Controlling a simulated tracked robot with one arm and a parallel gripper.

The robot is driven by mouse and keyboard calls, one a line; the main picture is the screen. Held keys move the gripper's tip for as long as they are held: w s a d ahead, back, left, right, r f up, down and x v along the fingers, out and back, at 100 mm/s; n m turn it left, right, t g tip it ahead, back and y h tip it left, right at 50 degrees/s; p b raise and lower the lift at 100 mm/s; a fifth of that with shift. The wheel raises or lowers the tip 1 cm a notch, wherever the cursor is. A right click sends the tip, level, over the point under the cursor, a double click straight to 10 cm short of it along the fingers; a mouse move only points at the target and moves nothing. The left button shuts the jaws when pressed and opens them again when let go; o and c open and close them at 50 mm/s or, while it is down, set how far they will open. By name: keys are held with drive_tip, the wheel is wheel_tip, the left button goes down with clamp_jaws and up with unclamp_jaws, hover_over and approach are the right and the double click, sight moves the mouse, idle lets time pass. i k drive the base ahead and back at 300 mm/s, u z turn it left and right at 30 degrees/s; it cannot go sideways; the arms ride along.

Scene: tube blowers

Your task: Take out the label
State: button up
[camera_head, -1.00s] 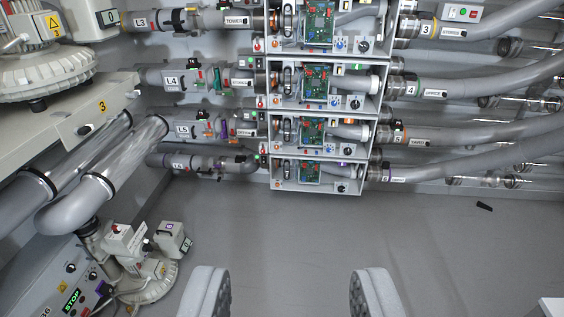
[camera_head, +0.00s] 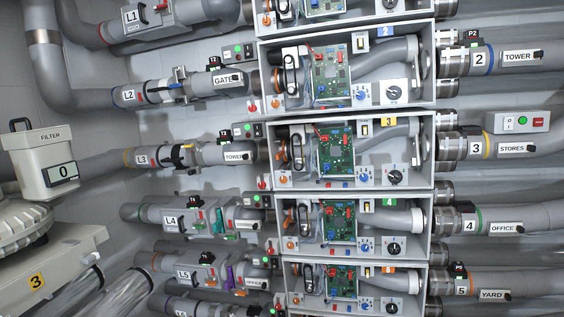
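Several white name labels with black ends sit on the grey tubes. On the left tubes are a GATE label (camera_head: 228,79), a TOWER label (camera_head: 237,156) and smaller ones lower down. On the right tubes are a TOWER label (camera_head: 522,56), a STORES label (camera_head: 517,149), an OFFICE label (camera_head: 506,228) and a YARD label (camera_head: 494,295). The frames do not show which one the task means. My gripper is not in view now.
Open-fronted boxes with green circuit boards (camera_head: 337,151), knobs and switches stand stacked in the middle. Tubes run out to both sides. A filter unit (camera_head: 45,157) reading 0 stands at left. Bare grey wall shows between the left tubes.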

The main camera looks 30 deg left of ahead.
sight(244, 155)
drive_tip(key=i, duration=1.3)
drive_tip(key=u, duration=0.55)
drive_tip(key=i, duration=1.55)
drive_tip(key=u, duration=0.5)
